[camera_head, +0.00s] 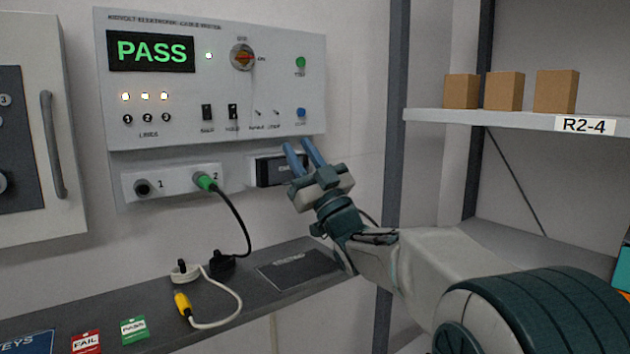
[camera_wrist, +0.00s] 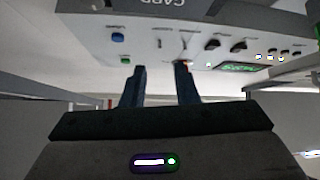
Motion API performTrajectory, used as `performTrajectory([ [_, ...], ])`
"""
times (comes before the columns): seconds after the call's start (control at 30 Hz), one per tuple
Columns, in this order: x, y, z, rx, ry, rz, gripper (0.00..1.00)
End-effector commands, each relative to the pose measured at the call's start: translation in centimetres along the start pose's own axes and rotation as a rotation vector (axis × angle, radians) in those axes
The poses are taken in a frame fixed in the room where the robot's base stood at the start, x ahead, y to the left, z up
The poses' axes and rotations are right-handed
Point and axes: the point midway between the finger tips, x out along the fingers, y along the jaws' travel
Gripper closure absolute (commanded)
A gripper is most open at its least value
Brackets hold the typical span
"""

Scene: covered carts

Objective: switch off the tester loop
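The white cable tester (camera_head: 216,65) hangs on the wall, with a lit green PASS display (camera_head: 151,52) in the head view. Two small toggle levers sit low on its panel; the right one (camera_head: 276,112) has a small label that seems to read LOOP. Their exact positions are too small to tell. My gripper (camera_head: 298,143) is just below the panel's lower right edge, fingers pointing up towards it. In the wrist view my gripper (camera_wrist: 160,66) has its two blue fingers apart with nothing between them. The panel shows upside down beyond the fingertips.
A rotary knob (camera_head: 242,57), green button (camera_head: 300,63) and blue button (camera_head: 301,112) share the panel. A green plug (camera_head: 205,181) with a black cable sits in socket 2. The grey shelf (camera_head: 225,303) below holds a white cable and tags. A rack (camera_head: 450,116) with boxes stands right.

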Motion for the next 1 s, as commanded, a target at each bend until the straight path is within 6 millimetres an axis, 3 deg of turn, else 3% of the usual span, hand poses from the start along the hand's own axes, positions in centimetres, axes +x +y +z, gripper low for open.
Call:
performTrajectory([
  [0.1, -2.5, 0.1, 0.1, -0.001, -0.002, 0.002, 0.73],
  [0.33, -5.4, 0.1, 0.0, -0.001, -0.001, 0.001, 0.73],
  [0.8, -5.9, 0.1, -0.1, -0.001, -0.007, 0.004, 0.73],
  [1.0, -5.1, 1.9, -0.3, -0.017, -0.160, 0.090, 0.73],
])
